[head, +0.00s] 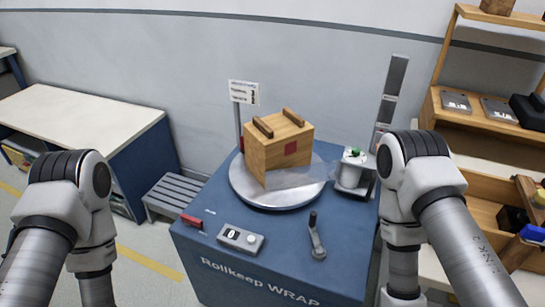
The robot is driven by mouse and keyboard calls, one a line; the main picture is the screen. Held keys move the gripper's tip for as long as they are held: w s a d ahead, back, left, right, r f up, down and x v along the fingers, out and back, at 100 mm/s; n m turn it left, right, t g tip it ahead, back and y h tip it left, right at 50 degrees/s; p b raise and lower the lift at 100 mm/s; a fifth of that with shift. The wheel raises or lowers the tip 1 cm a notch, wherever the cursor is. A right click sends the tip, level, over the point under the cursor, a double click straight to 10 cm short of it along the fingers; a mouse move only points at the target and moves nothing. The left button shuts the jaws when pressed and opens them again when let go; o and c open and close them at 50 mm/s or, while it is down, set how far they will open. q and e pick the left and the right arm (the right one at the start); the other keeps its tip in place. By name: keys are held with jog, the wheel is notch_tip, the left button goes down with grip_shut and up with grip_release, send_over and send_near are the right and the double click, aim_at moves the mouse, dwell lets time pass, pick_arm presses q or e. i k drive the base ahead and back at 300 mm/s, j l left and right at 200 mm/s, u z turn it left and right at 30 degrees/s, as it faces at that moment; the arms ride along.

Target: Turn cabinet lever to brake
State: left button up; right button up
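A blue cabinet (215,266) marked "Rollkeep WRAP" stands in the middle of the head view. A grey crank-like lever (317,242) with a black upright knob sits on its top, near the front right. A small red handle (191,221) sits at the top's front left edge. I cannot tell which of the two is the brake lever, and no brake marking is readable. My arms show at both sides, but both grippers are out of the picture. Neither visible arm part touches the lever or the red handle.
A wooden box (271,152) with a red square stands on a round grey turntable (253,193). A film roll (351,171) stands right of it, by a tall post (394,88). A small control box (240,238) sits at the front. A slatted bench (172,195) stands left.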

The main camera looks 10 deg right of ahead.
aim_at(188, 220)
jog(key=i+j+z, duration=0.15)
jog(key=j+z, duration=0.25)
jog(key=i+j+z, duration=0.15)
jog(key=z, duration=0.2)
jog(key=k+j, duration=0.05)
jog(key=j, duration=0.05)
